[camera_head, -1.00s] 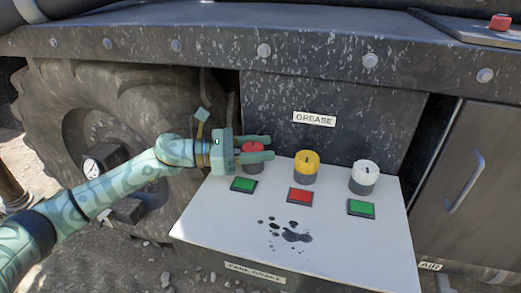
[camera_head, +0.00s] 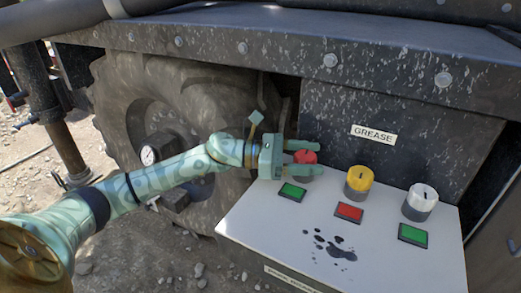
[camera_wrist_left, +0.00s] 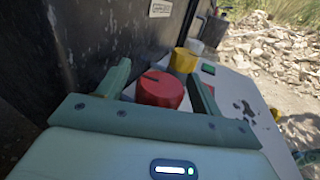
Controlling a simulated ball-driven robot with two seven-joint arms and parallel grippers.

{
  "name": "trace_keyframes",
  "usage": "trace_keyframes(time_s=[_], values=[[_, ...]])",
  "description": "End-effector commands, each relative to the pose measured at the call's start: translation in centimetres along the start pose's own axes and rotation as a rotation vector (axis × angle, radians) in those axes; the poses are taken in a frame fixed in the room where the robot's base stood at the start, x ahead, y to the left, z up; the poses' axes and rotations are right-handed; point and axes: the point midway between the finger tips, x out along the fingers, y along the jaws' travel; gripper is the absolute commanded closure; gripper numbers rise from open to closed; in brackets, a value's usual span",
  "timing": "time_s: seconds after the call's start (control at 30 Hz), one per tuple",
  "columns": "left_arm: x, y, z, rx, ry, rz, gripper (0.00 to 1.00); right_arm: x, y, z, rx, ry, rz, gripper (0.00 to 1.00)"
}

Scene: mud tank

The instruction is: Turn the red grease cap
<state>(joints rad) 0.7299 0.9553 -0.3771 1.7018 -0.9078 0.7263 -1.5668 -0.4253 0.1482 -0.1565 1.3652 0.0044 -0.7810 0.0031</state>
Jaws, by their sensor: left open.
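The red grease cap (camera_head: 305,158) stands at the left end of a row of caps on the white panel (camera_head: 270,222). In the left wrist view the red cap (camera_wrist_left: 160,89) has a dark slot on top and lies between the two fingers. My left gripper (camera_head: 303,157) is open, with one finger on each side of the cap. I cannot tell whether the fingers touch it. The cap's lower part is partly hidden by the near finger in the head view. My right gripper is not in view.
A yellow cap (camera_head: 359,181) and a white cap (camera_head: 421,201) stand to the right. Green (camera_head: 292,193) and red (camera_head: 348,212) square buttons lie in front. A dark box with a GREASE label (camera_head: 373,133) rises behind. A large tyre (camera_head: 130,95) is at left.

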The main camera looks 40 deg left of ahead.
Motion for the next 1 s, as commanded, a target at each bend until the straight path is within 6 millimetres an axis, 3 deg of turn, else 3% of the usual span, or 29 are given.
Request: trace_keyframes(time_s=[0.4,0.5,0.7,1.0], values=[[-10.6,0.0,0.4,0.0,0.001,0.003,0.34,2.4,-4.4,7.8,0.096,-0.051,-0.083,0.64],[-12.7,0.0,0.3,0.0,0.001,0.003,0.34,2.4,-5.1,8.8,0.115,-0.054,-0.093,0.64],[-15.1,0.0,0.2,0.001,0.0,0.001,0.34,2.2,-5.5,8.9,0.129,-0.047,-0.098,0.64],[-15.4,0.0,0.0,0.001,0.0,0.0,0.34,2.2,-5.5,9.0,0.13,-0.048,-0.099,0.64]])
